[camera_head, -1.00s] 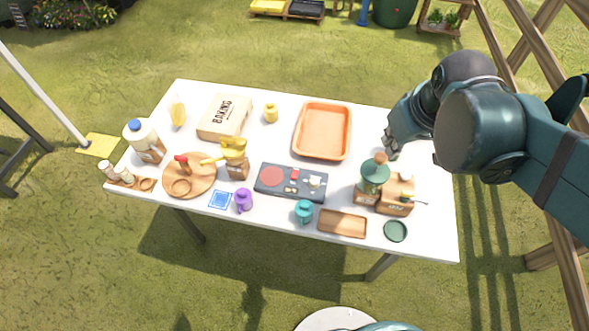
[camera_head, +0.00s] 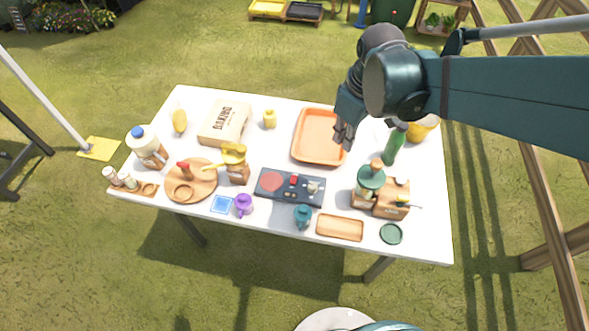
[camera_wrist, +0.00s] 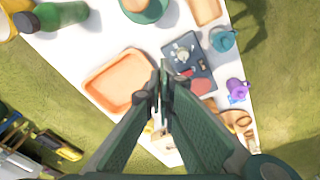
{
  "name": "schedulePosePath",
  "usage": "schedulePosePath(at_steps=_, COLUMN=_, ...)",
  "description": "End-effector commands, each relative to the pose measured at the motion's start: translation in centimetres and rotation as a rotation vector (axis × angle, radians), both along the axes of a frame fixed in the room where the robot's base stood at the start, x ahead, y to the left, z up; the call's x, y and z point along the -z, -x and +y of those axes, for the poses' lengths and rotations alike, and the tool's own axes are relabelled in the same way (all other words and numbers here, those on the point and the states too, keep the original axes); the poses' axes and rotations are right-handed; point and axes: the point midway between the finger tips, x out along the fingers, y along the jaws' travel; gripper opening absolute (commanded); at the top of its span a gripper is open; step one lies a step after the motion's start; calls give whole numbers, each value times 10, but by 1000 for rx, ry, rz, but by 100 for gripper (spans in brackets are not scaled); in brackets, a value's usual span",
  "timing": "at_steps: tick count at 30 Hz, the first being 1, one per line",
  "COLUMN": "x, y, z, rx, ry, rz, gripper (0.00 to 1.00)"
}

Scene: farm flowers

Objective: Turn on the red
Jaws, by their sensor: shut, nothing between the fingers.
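A dark control panel (camera_head: 290,198) lies on the white table near its front middle. It has a red disc (camera_head: 271,181) on its left, a small red switch (camera_head: 294,180) in the middle and a pale knob (camera_head: 313,187) on its right. In the wrist view the panel (camera_wrist: 204,52) is just beyond and right of the fingertips, with the red switch (camera_wrist: 187,72) near them. My gripper (camera_head: 343,142) is shut and empty, above the right side of the orange tray (camera_head: 306,152), behind and right of the panel. I cannot tell the switch's position.
A green bottle (camera_head: 393,148) and a yellow container (camera_head: 421,127) stand right of the gripper. A green-topped jar (camera_head: 370,178) stands right of the panel. A teal mug (camera_head: 303,214), purple mug (camera_head: 243,204) and wooden tray (camera_head: 340,228) line the front.

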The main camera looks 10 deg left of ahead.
Motion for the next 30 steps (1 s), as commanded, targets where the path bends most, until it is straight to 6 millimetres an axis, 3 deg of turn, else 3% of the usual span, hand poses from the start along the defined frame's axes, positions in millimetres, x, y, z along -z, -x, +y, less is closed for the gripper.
schedulePosePath(at_steps=30, x=53, y=-4, z=119, rx=-497, ry=72, rz=199, gripper=0)
